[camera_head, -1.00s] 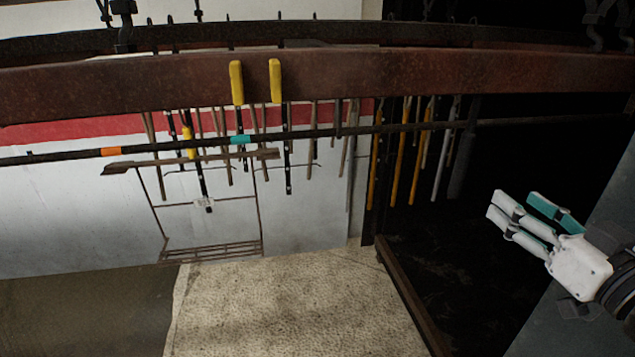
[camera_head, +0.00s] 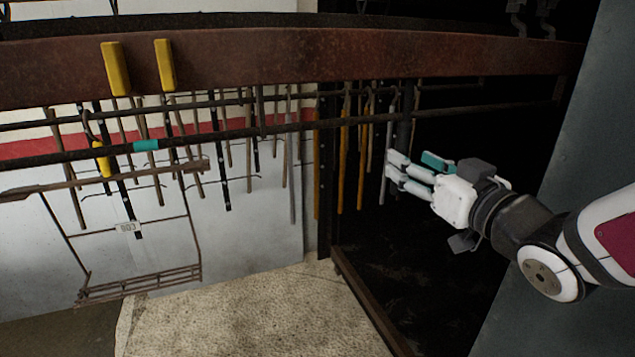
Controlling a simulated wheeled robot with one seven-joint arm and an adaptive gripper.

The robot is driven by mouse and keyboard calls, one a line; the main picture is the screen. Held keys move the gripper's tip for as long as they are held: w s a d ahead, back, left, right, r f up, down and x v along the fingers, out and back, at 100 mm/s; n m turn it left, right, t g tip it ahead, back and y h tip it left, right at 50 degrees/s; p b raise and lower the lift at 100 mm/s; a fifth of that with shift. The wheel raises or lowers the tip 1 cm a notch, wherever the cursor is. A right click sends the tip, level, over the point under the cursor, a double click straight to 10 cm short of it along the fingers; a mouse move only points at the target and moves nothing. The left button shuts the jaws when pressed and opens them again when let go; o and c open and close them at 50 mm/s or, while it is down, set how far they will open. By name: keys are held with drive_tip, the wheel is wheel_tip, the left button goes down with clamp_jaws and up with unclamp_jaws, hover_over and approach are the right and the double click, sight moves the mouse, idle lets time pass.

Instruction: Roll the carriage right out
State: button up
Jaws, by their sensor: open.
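A dark horizontal rail (camera_head: 250,131) runs across the view, with a teal band (camera_head: 146,146) on its left part. A dark hanging strip with a yellow piece (camera_head: 103,160) hangs at the rail left of the band. It carries a pale tag (camera_head: 128,227) low down and looks like the carriage, but I cannot tell for certain. My gripper (camera_head: 410,165) is at the right, open and empty, its fingers pointing left. In the picture it is just below the rail and far right of the yellow piece. Its depth is unclear.
A rusty red beam (camera_head: 300,57) with two yellow blocks (camera_head: 115,68) crosses above. Many dark, grey and orange bars (camera_head: 343,155) hang behind the rail. A wire rack (camera_head: 140,282) hangs lower left. A grey panel (camera_head: 575,130) stands at right. The pale floor (camera_head: 245,315) looks clear.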

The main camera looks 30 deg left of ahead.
drive_tip(key=x, duration=0.2)
drive_tip(key=shift+w+a+b, duration=0.2)
drive_tip(key=shift+a+b, duration=0.05)
drive_tip(key=shift+b, duration=0.15)
idle(0.3)
clamp_jaws()
